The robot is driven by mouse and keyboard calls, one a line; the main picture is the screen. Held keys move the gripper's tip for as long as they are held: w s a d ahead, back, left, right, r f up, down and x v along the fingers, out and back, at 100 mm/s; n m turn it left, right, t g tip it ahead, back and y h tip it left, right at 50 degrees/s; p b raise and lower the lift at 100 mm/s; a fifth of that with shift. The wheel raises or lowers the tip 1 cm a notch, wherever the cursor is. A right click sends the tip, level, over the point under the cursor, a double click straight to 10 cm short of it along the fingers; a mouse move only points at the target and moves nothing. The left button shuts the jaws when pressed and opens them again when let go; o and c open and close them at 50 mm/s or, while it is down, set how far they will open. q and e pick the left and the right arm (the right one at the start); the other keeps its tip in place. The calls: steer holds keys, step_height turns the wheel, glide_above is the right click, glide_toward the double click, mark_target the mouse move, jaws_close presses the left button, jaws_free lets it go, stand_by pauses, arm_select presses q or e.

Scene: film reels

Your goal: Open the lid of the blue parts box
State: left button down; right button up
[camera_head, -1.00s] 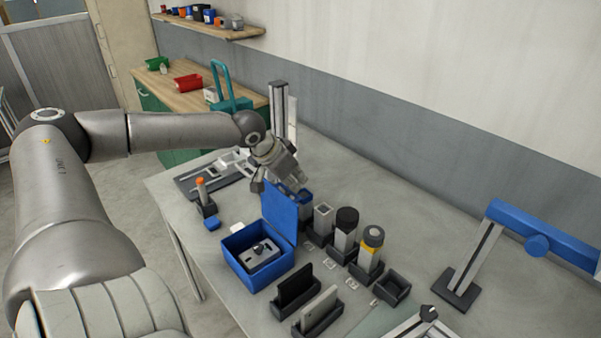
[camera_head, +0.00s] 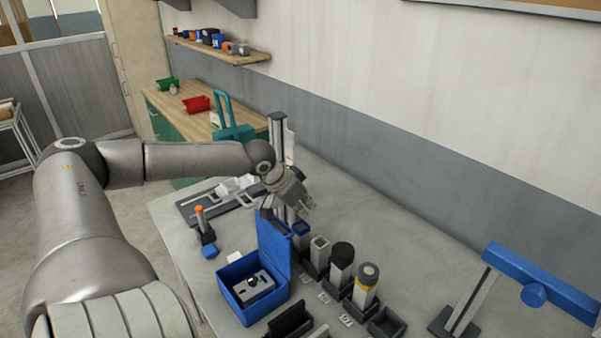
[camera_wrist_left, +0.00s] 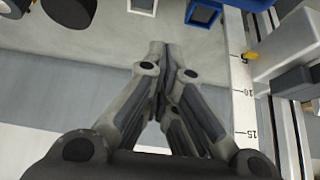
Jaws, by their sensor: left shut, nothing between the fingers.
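The blue parts box (camera_head: 236,273) stands on the near left part of the grey table in the head view. Its lid (camera_head: 273,243) is swung up and stands about upright at the box's back right side. A grey metal part (camera_head: 253,287) lies inside the open box. My left gripper (camera_head: 303,206) is above and behind the lid, apart from it as far as I can tell. In the left wrist view its fingers (camera_wrist_left: 158,52) are closed together with nothing between them. The box is not in the wrist view. My right gripper is in neither view.
A row of holders with a black-capped cylinder (camera_head: 341,262) and a yellow-ringed cylinder (camera_head: 365,285) stands right of the box. A blue-armed stand (camera_head: 540,285) is at the right. A grey post (camera_head: 278,160) rises behind my gripper. The table's back right is clear.

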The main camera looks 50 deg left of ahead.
arm_select(q)
steer(key=p+v, duration=0.1)
steer(key=v, duration=0.9)
steer(key=shift+r+p, duration=0.15)
steer(key=shift+p, duration=0.25)
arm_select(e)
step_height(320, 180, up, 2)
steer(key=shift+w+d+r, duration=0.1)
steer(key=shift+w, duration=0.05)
arm_select(q)
steer(key=shift+a, duration=0.1)
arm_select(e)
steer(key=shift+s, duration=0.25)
